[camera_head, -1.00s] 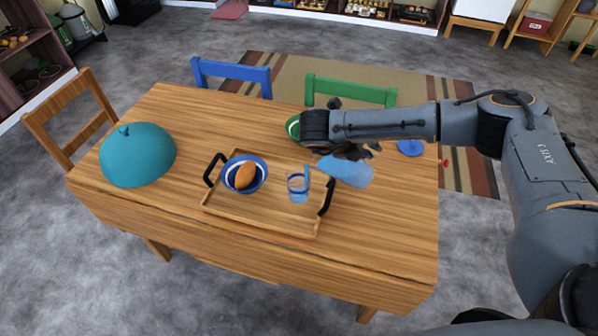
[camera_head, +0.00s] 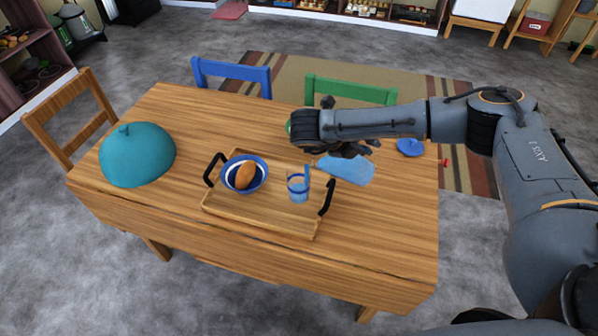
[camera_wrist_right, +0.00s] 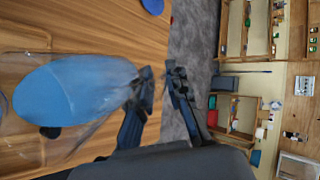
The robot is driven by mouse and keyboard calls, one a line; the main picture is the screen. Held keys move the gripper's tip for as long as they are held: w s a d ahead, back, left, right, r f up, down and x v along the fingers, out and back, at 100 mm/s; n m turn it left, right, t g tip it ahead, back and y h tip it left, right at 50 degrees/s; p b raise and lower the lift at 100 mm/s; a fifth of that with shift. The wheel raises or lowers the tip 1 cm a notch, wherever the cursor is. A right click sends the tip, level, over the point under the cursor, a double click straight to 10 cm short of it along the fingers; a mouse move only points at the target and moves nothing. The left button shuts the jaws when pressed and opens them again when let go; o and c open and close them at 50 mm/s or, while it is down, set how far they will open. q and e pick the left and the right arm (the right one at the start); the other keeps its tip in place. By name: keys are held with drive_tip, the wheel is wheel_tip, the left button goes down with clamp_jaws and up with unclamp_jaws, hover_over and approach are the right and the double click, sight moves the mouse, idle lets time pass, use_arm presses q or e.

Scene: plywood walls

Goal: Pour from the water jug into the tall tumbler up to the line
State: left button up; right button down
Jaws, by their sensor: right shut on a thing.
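My right gripper (camera_head: 352,149) is shut on the water jug (camera_head: 345,168), a clear jug with blue water. The jug is tipped to the left above the table, its mouth end near the tall tumbler. In the right wrist view the jug (camera_wrist_right: 75,95) lies across the left half, with the fingers (camera_wrist_right: 160,85) at its right end. The tall tumbler (camera_head: 298,190) is clear with a blue band and stands upright on the tray. A narrow blue streak shows at the tumbler's upper right. The water level against the line is too small to tell. My left gripper is out of view.
The wooden tray (camera_head: 250,217) with black handles also holds a blue-rimmed bowl (camera_head: 232,184) with an orange-brown item. A teal dome (camera_head: 137,157) stands at the table's left. A blue round thing (camera_head: 410,147) lies at the right. The table's front right is clear.

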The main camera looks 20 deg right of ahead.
drive_tip(key=shift+a+r, duration=0.2)
drive_tip(key=shift+w+r, duration=0.1)
idle(0.4)
drive_tip(key=shift+a+r+h, duration=0.15)
drive_tip(key=shift+r+h, duration=0.05)
drive_tip(key=shift+h, duration=0.2)
drive_tip(key=shift+a+r, duration=0.1)
drive_tip(key=shift+r, duration=0.05)
drive_tip(key=shift+p, duration=0.3)
idle(0.4)
